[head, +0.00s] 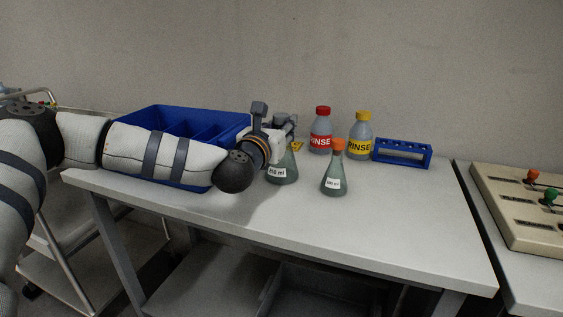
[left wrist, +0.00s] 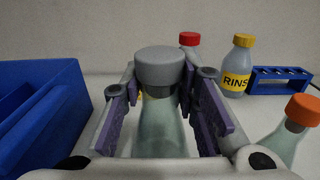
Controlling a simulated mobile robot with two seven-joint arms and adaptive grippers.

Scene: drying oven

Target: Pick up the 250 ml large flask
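The 250 ml flask (head: 287,176) stands upright on the table, with greenish glass and a label reading 250 ml. In the left wrist view the flask (left wrist: 162,132) with its grey cap stands between my fingers. My left gripper (head: 285,128) is at the flask's neck and hides part of its upper end in the head view. In the left wrist view my left gripper (left wrist: 160,108) has its purple pads on either side of the neck, with a gap visible by the glass, so it looks open. My right gripper is not in view.
An orange-capped flask (head: 335,178) stands close to the right. Red-capped (head: 321,140) and yellow-capped (head: 360,145) rinse bottles and a blue rack (head: 402,160) are behind. A blue bin (head: 158,113) is at left. The table's right front (head: 420,235) is clear.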

